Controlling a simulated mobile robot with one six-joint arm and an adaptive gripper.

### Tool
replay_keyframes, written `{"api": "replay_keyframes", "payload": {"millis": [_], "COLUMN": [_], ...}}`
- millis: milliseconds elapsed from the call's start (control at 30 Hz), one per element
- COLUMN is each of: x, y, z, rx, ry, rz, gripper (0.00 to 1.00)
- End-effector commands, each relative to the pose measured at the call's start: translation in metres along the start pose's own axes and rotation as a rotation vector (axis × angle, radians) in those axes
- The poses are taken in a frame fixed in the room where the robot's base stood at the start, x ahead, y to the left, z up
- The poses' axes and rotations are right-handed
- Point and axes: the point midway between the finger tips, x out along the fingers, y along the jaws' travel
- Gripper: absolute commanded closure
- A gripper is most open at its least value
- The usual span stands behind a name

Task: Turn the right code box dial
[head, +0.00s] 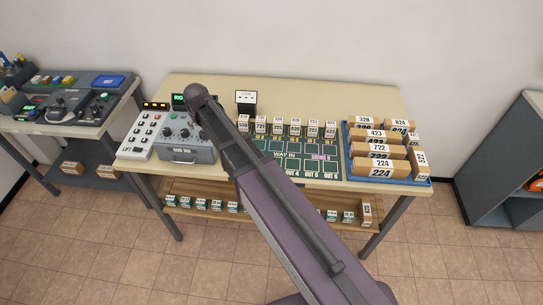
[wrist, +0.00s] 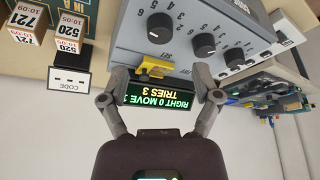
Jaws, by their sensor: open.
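The grey code box (head: 190,153) stands on the table, partly covered by my arm in the head view. In the wrist view, which appears upside down, its face (wrist: 255,20) shows several black dials. The dial nearest the stacked cartons (wrist: 159,24), leftmost in that picture, appears to be the right one; a middle dial (wrist: 204,44) and another dial (wrist: 234,57) follow. A display (wrist: 160,96) reads "RIGHT 0 MOVE" and "TRIES 3". My gripper (wrist: 160,82) is open and empty, its fingers either side of the display, apart from the dials. The head view does not show its fingers clearly.
A yellow part (wrist: 155,66) sits at the box edge near the fingers. A CODE card (wrist: 69,82) stands beside it. A white lift panel (head: 147,132) is left of the box; numbered cartons and a blue tray (head: 389,182) are to the right.

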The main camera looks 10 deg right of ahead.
Motion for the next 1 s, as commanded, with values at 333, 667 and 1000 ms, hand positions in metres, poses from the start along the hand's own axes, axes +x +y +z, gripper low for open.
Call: {"api": "replay_keyframes", "payload": {"millis": [333, 667, 1000], "x": [-0.036, -0.062, -0.06], "y": [0.0, 0.0, 0.023], "z": [-0.001, -0.001, 0.024], "rx": [0.0, 0.0, 0.015], "ry": [0.0, 0.0, -0.035], "rz": [0.0, 0.0, 0.011], "gripper": [0.19, 0.19, 0.19]}}
